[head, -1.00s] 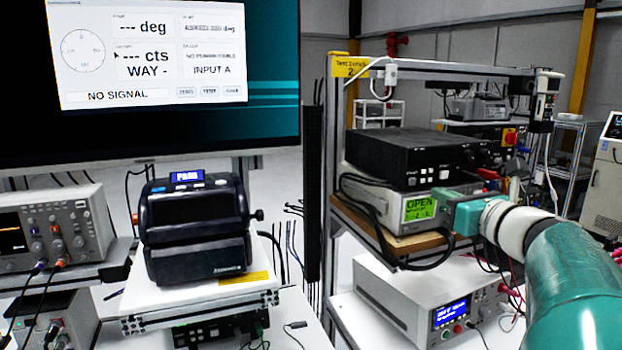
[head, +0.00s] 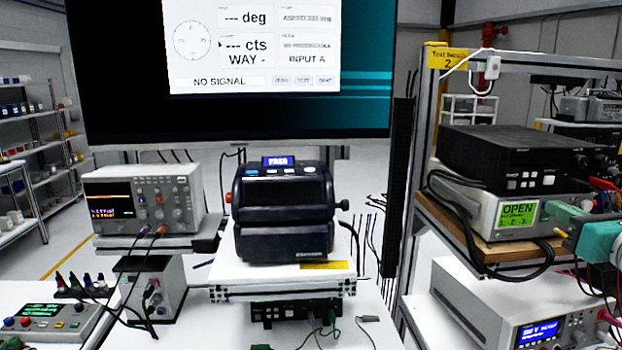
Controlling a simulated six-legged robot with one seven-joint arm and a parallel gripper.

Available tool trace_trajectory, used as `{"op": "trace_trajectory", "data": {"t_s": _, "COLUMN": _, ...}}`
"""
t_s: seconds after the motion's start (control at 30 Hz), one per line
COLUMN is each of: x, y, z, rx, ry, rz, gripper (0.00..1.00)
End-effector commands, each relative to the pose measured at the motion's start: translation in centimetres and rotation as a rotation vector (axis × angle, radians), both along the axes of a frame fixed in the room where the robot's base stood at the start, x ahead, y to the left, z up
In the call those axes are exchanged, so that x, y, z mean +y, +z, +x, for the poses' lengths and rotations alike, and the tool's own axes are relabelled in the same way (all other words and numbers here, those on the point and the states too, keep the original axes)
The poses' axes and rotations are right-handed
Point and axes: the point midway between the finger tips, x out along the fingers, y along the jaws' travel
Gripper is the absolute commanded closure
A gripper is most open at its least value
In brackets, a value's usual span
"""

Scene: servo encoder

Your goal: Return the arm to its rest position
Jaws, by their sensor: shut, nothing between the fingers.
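My gripper (head: 545,218) is at the right edge, a teal end in front of the shelf of bench instruments. It is shut with nothing seen held in it. Most of my arm is out of the picture on the right. The gripper is close to the instrument with the green "OPEN" display (head: 517,212); I cannot tell whether they touch.
A black device (head: 285,215) stands on a white platform (head: 230,272) in the middle, below a large monitor (head: 130,80) reading "NO SIGNAL". An oscilloscope (head: 145,200) is at left. A metal frame post (head: 422,150) and cables (head: 470,225) stand near my gripper.

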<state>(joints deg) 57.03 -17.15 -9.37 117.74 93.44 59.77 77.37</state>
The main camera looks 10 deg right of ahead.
Motion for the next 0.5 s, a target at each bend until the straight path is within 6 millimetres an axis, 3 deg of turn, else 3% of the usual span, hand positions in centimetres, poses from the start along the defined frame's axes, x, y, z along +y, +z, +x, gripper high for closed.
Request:
{"op": "trace_trajectory", "data": {"t_s": 0.13, "x": 1.8, "y": -2.4, "z": 1.6, "rx": 0.07, "ry": 0.052, "rz": -0.066, "gripper": 1.0}}
{"op": "trace_trajectory", "data": {"t_s": 0.27, "x": 6.3, "y": -7.8, "z": 4.2, "rx": 0.221, "ry": 0.189, "rz": -0.246, "gripper": 1.0}}
{"op": "trace_trajectory", "data": {"t_s": 0.4, "x": 13.6, "y": -14.1, "z": 5.8, "rx": 0.383, "ry": 0.439, "rz": -0.574, "gripper": 1.0}}
{"op": "trace_trajectory", "data": {"t_s": 0.5, "x": 20.1, "y": -16.5, "z": 5.0, "rx": 0.443, "ry": 0.669, "rz": -0.901, "gripper": 1.0}}
